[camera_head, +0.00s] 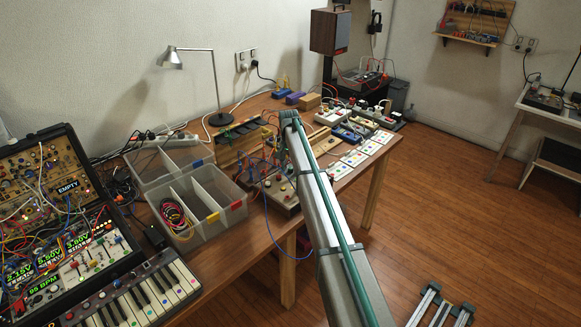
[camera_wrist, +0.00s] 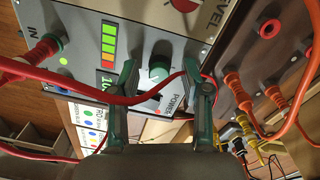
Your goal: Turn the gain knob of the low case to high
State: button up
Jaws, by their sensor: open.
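In the wrist view a grey panel (camera_wrist: 85,35) fills the upper left. A red knob (camera_wrist: 184,5) by the word LEVEL is cut off at the top. A lit bar meter (camera_wrist: 108,45) and the word POWER are near the green knob. No gain label is readable, and I cannot tell which case this is. The head view does not clearly show my gripper.
Orange plugs (camera_wrist: 238,90) stand on a neighbouring panel. In the head view, grey bins (camera_head: 207,213), a lamp (camera_head: 213,75) and a keyboard (camera_head: 130,300) crowd the table; floor (camera_head: 460,190) is clear at right.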

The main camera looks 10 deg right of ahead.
notch_tip(320, 180, up, 12)
jog(key=shift+a, duration=0.2)
dwell(0.4)
jog(key=shift+w, duration=0.1)
